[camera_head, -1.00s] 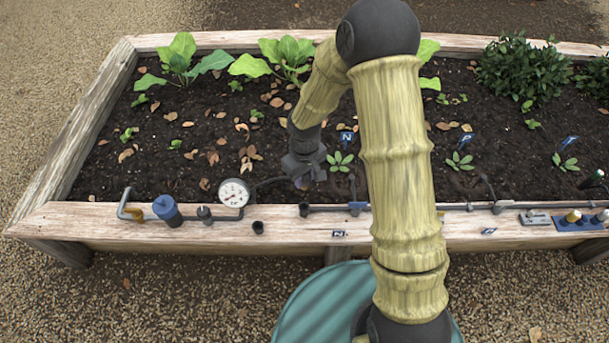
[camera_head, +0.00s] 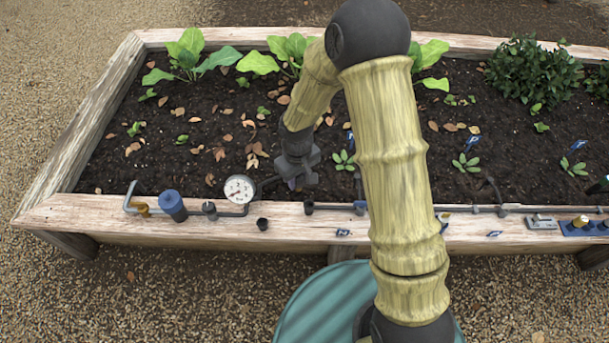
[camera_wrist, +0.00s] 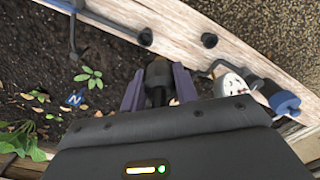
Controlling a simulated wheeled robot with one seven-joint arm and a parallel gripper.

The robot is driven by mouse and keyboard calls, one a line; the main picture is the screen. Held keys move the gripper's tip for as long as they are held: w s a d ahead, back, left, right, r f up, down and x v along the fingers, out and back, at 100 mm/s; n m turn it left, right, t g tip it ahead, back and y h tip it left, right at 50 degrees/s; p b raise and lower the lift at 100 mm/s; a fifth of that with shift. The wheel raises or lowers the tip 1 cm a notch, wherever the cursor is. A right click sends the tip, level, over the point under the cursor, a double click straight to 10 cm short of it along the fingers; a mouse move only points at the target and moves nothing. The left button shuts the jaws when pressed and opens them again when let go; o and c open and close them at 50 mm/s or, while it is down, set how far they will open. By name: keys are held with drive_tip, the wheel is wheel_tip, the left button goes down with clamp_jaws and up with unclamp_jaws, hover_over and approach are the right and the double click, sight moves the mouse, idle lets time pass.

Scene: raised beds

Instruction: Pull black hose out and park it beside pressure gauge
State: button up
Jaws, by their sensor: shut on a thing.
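My gripper (camera_head: 296,183) hangs over the soil just behind the bed's front rail, to the right of the pressure gauge. In the wrist view its purple fingers (camera_wrist: 158,76) are shut on the end of the black hose (camera_wrist: 157,90). Part of the hose is hidden by my fingers.
A black cup-like socket (camera_head: 262,224) on the wooden rail (camera_head: 100,212) looks empty. A second dark fitting (camera_head: 308,208) starts the pipe to the right. A blue cylinder (camera_head: 172,206) stands left of the gauge. Seedlings (camera_head: 343,160) and leaves lie behind.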

drive_tip(key=s+a, duration=0.4)
drive_tip(key=a, duration=0.7)
drive_tip(key=shift+s+a, duration=0.15)
drive_tip(key=shift+a, duration=0.1)
idle(0.7)
drive_tip(key=shift+f+b, duration=0.1)
drive_tip(key=shift+b, duration=0.2)
wheel_tip(320, 180, down, 10)
drive_tip(key=b, duration=0.6)
drive_tip(key=shift+f, duration=0.15)
idle(1.4)
drive_tip(key=shift+f+b, duration=0.55)
drive_tip(key=shift+f, duration=1)
idle(1.5)
